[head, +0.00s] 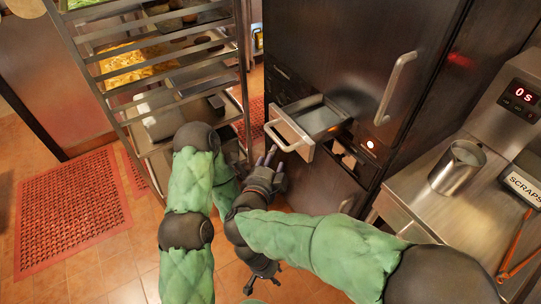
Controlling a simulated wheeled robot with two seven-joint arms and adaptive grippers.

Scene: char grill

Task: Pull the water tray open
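The water tray (322,119) is a shallow metal drawer that sticks well out of the dark cabinet front. Its pale bar handle (280,137) is on the tray's front face, toward the lower left.
A metal rack (160,55) with food trays stands at the left, close to my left arm. The cabinet has a long upright door handle (396,88). A steel counter (415,190) with a metal cup (457,167) is at the right. Red mats (70,212) lie on the tiled floor.

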